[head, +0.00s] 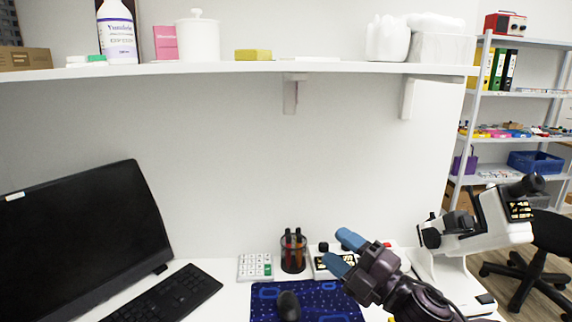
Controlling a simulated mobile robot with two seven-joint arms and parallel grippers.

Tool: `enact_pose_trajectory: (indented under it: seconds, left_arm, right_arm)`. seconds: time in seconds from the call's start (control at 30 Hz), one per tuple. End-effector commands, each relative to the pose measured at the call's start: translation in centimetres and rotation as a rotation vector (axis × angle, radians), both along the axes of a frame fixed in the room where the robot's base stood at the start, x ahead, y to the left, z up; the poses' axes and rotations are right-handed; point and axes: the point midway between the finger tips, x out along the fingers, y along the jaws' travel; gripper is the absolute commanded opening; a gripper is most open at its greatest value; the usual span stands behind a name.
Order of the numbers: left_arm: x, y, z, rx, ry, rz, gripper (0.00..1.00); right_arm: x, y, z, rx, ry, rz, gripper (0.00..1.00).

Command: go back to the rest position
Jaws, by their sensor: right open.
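My right gripper (344,252) is in the lower middle of the head view, above the desk. Its two blue-tipped fingers are apart, with nothing seen between them. Its dark wrist and arm come in from the bottom right. The gripper hides part of a small white device (320,268) behind it and part of the blue patterned mat (330,304). My left gripper is not in the head view.
A black monitor (85,245) and keyboard (165,296) stand at left. A mouse (288,305) lies on the mat. A calculator (254,267), a pen cup (293,255) and a white microscope (480,228) stand near. A loaded wall shelf (240,67) runs above; the space below it is free.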

Motion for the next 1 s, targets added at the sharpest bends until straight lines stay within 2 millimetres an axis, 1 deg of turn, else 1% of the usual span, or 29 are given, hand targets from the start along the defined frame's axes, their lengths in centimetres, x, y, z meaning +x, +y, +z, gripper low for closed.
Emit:
enact_pose_trajectory:
  seconds: [0.03,0.1,0.17,0.27,0.3,0.37,0.4,0.47,0.6,0.77,0.8,0.87,0.9,0.97,1.0]
  left_arm:
    - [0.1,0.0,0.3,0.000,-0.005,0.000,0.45]
    - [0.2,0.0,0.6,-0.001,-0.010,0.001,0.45]
    - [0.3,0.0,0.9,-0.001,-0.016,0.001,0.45]
    - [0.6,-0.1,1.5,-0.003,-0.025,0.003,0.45]
    - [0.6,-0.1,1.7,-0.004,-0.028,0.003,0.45]
    - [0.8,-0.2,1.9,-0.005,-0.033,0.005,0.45]
    - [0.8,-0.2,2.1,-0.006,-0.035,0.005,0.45]
    - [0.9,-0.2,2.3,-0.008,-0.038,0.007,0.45]
    - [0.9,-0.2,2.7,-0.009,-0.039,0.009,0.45]
    - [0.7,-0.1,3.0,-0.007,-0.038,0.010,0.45]
    - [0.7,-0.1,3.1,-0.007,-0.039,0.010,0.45]
    - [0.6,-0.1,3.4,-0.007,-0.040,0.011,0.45]
    - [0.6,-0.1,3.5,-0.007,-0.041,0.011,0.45]
    - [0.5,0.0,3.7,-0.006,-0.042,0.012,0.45]
    - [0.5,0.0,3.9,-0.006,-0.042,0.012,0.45]
  right_arm:
    - [-0.2,-1.0,-1.0,0.076,0.093,-0.046,0.52]
    - [-0.4,-2.5,-3.0,0.171,0.224,-0.112,0.52]
    - [-0.8,-3.8,-4.8,0.248,0.331,-0.164,0.52]
    - [-1.9,-5.9,-8.1,0.366,0.500,-0.251,0.52]
    - [-2.5,-6.6,-9.5,0.410,0.565,-0.283,0.52]
    - [-3.6,-7.8,-11.4,0.474,0.655,-0.330,0.52]
    - [-4.5,-8.5,-12.8,0.513,0.712,-0.360,0.52]
    - [-5.9,-9.5,-14.7,0.570,0.791,-0.404,0.52]
    - [-9.8,-11.7,-18.9,0.691,0.946,-0.499,0.52]
    - [-15.0,-13.8,-22.8,0.809,1.067,-0.599,0.52]
    - [-16.4,-14.4,-23.8,0.833,1.091,-0.629,0.52]
    - [-18.6,-15.2,-25.1,0.862,1.123,-0.676,0.52]
    - [-20.1,-15.7,-26.0,0.876,1.143,-0.708,0.52]
    - [-22.3,-16.3,-27.1,0.898,1.173,-0.752,0.52]
    - [-23.8,-16.6,-27.8,0.909,1.192,-0.778,0.52]
